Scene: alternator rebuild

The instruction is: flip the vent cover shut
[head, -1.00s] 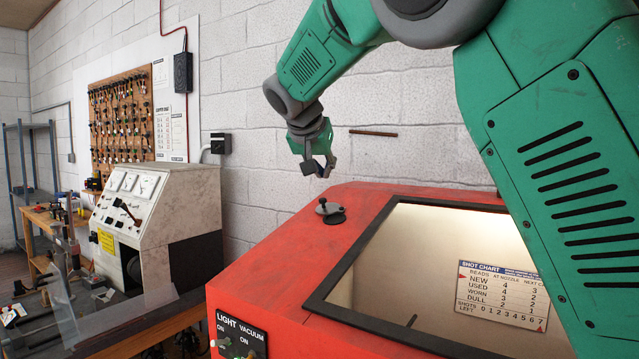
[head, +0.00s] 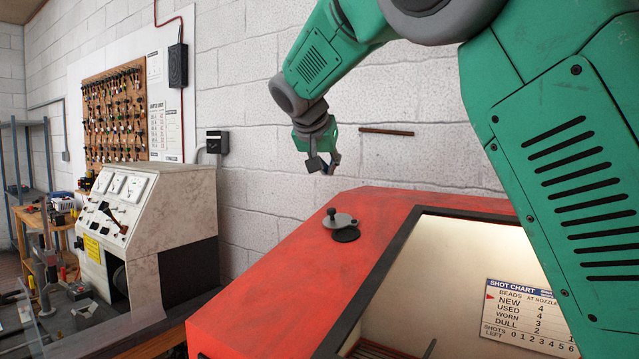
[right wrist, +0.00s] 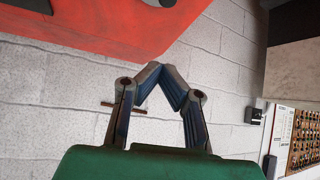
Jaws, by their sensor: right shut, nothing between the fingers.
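The vent cover (head: 341,220) is a small grey plate with a dark knob on top of the red cabinet (head: 270,275). It lies beside a round black vent opening (head: 346,235), which is largely uncovered. My right gripper (head: 322,166) is above and behind the cover, apart from it, in front of the wall. In the right wrist view its fingertips (right wrist: 160,72) meet and hold nothing. A dark shape at the top edge of that view is cut off, and I cannot tell whether it is the vent. My left gripper is out of view.
The cabinet's black-framed window (head: 400,235) is at the right, with a shot chart (head: 527,313) inside. A block wall (head: 260,110) stands behind the cabinet. A white test console (head: 150,220) and a tool board (head: 115,112) are at the left.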

